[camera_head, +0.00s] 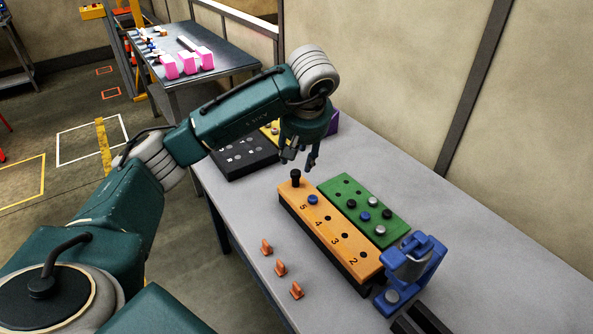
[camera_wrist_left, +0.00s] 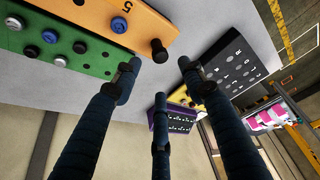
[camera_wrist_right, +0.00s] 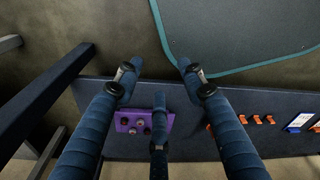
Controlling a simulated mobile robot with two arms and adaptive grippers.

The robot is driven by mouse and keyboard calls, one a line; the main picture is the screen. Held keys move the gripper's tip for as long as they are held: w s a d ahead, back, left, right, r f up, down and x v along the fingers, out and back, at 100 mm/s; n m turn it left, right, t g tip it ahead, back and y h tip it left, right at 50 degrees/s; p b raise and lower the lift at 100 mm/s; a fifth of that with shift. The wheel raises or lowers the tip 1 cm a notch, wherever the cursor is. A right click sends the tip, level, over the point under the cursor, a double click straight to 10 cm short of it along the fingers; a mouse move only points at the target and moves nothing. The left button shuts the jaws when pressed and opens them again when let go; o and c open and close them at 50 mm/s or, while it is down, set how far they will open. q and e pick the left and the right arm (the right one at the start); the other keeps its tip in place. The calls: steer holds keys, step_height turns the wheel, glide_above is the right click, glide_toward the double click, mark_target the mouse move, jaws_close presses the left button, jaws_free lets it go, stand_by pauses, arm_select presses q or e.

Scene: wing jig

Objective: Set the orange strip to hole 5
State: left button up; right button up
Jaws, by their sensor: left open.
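The orange strip (camera_head: 336,228) lies on the grey table, with holes numbered 2 to 5 visible. A blue pin (camera_head: 312,199) sits in the hole beside the 5. A black knob (camera_head: 295,177) stands upright at the far end. In the left wrist view the strip (camera_wrist_left: 147,22) and knob (camera_wrist_left: 158,50) are at the top, by my fingers. My left gripper (camera_head: 300,160) is open and empty, above and just beyond the knob, apart from it. My right gripper (camera_wrist_right: 155,80) shows only in its own wrist view, fingers spread and empty.
A green board (camera_head: 365,205) with several pins lies along the strip's right side. A blue clamp-like fixture (camera_head: 410,268) stands at the near end. Orange pieces (camera_head: 280,268) lie at the left. A black board (camera_head: 243,157) lies beyond. The table's right side is clear.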

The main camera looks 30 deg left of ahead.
mark_target(296, 172)
arm_select(q)
steer(key=p+x, duration=0.1)
steer(key=x, duration=0.6)
steer(key=shift+f+p, duration=0.1)
steer(key=shift+p, duration=0.2)
steer(key=shift+w+a+f, duration=0.15)
steer(key=shift+a+f, duration=0.05)
steer(key=shift+f, duration=0.25)
arm_select(e)
steer(key=shift+s+d+r, duration=0.1)
steer(key=shift+d+r, duration=0.15)
steer(key=shift+r, duration=0.25)
steer(key=shift+s+d+r, duration=0.1)
steer(key=shift+d+r, duration=0.15)
steer(key=shift+r, duration=0.25)
arm_select(q)
jaws_close()
